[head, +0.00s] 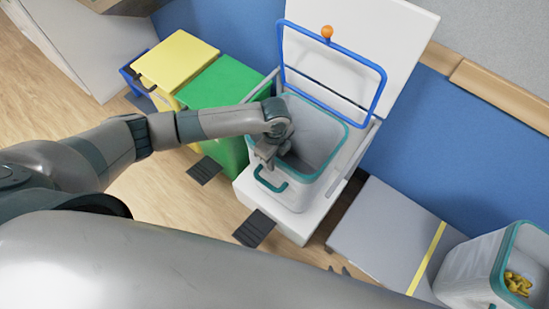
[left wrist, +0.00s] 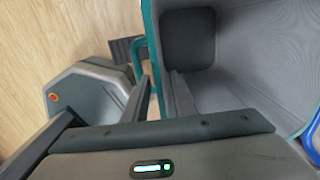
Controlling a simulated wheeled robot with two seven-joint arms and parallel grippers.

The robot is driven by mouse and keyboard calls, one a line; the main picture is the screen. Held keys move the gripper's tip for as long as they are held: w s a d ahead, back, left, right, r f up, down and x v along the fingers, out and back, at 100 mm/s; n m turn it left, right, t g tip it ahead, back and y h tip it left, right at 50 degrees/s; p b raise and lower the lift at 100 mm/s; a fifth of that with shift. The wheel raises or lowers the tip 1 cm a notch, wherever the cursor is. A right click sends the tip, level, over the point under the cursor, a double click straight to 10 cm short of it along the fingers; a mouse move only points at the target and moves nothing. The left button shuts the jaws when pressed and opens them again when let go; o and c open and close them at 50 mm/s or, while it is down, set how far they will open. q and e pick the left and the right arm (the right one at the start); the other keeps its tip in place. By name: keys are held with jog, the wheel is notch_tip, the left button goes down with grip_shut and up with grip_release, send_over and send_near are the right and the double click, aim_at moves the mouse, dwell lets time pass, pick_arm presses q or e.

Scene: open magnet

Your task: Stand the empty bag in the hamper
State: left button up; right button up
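An empty pale bag (head: 322,136) with a teal rim and teal front handle stands upright in the white hamper (head: 298,226), whose lid (head: 400,30) is open. The bag's bare grey inside (left wrist: 255,60) fills the right of the left wrist view. My left gripper (head: 264,158) is at the bag's front rim, above the handle.
A blue hoop (head: 381,85) with an orange ball (head: 327,31) stands raised behind the bag. Green (head: 215,90) and yellow (head: 178,60) bins are to the left. A grey low platform (head: 380,225) is at right, beside another teal-rimmed bag (head: 470,265) holding yellow items (head: 517,283). Pedals (head: 254,228) jut forward.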

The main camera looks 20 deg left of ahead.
pick_arm(q)
jog(key=shift+r, duration=0.1)
notch_tip(320, 180, up, 12)
dwell(0.9)
jog(key=shift+c, duration=0.7)
dwell(0.7)
